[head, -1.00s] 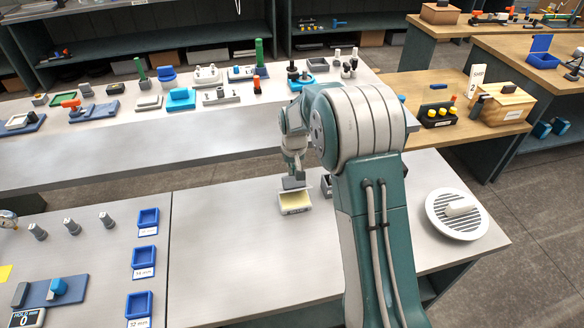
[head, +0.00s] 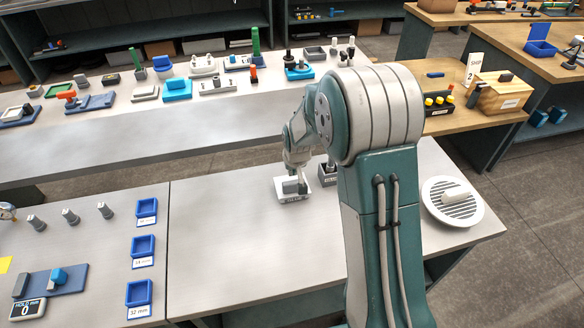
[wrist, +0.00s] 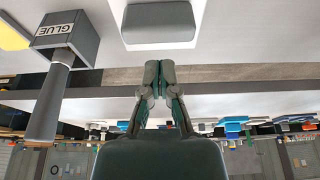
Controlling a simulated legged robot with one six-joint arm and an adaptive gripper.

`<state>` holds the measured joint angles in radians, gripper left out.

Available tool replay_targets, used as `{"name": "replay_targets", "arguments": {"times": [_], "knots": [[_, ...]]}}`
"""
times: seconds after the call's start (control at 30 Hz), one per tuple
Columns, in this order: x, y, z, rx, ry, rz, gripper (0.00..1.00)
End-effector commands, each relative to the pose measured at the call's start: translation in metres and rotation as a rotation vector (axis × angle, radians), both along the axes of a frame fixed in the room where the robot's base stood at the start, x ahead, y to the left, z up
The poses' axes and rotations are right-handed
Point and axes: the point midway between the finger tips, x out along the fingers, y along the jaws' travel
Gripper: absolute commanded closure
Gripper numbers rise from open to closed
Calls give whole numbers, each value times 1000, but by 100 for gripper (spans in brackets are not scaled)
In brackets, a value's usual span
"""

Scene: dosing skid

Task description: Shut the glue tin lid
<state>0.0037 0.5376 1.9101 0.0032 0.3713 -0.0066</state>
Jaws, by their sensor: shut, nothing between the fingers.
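My gripper (wrist: 158,75) is shut and empty in the wrist view. A grey rounded block (wrist: 158,22) lies beyond the fingertips in the wrist view, possibly part of the lid.
A round slatted plate (head: 453,201) is at the right. The bench in front of the tin is clear.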

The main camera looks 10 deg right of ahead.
Motion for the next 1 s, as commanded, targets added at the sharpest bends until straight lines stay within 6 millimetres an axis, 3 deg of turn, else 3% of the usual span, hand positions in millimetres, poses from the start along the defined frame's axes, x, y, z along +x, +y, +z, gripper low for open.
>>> {"name": "replay_targets", "arguments": {"times": [0.77, 1.0], "knots": [[16, 0, 5, 0, 1, 0, 100], [18, 0, 42, -1, -4, 0, 100]]}}
